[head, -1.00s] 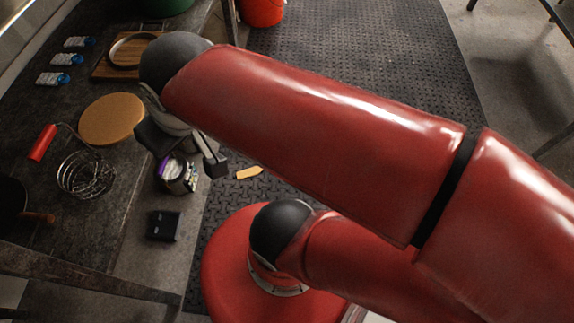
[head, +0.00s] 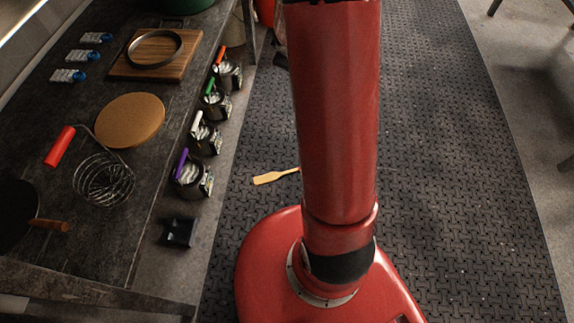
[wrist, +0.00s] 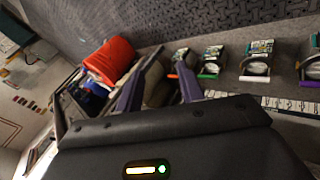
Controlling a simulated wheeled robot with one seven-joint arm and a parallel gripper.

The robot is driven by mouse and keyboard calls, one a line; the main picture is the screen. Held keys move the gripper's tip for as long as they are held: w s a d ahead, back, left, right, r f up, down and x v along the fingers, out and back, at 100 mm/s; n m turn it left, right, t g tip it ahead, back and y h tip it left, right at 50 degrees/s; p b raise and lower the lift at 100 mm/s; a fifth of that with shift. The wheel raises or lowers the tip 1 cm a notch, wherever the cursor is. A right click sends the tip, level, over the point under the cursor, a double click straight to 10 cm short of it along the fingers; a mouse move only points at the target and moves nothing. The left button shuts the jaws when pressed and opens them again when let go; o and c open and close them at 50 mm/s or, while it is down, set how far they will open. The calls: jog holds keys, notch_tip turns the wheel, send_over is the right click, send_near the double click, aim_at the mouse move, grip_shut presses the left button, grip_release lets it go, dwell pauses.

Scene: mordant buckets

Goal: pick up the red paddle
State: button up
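The red paddle (head: 220,56) stands in the farthest of several small metal pots along the right edge of the dark bench. In the head view my arm hides most of the gripper.
Green (head: 209,86), white (head: 196,121) and purple (head: 182,162) paddles stand in neighbouring pots. A large red bucket (wrist: 108,60) is left of my fingers. A red-handled wire tool (head: 60,146) and a cork disc (head: 130,120) lie on the bench. A wooden paddle (head: 270,177) lies on the floor mat.

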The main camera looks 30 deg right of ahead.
notch_tip(320, 180, down, 14)
jog(key=w+d+n+g+y, duration=0.1)
jog(key=w+n+y, duration=0.1)
jog(key=n, duration=0.1)
jog(key=n+g+y+b, duration=0.2)
jog(key=n+g+y, duration=0.3)
jog(key=g, duration=0.1)
send_near(290, 171)
jog(key=shift+w+d+f, duration=0.15)
jog(key=shift+d+f, duration=0.05)
jog(key=shift+f, duration=0.15)
jog(key=x, duration=0.4)
jog(key=b+x, duration=0.1)
jog(key=x, duration=0.1)
jog(key=shift+s+a+f, duration=0.15)
jog(key=shift+s+a, duration=0.1)
jog(key=shift+a, duration=0.05)
jog(key=shift+w+a+f, duration=0.1)
jog(key=shift+a+f, duration=0.05)
jog(key=shift+f, duration=0.2)
grip_shut()
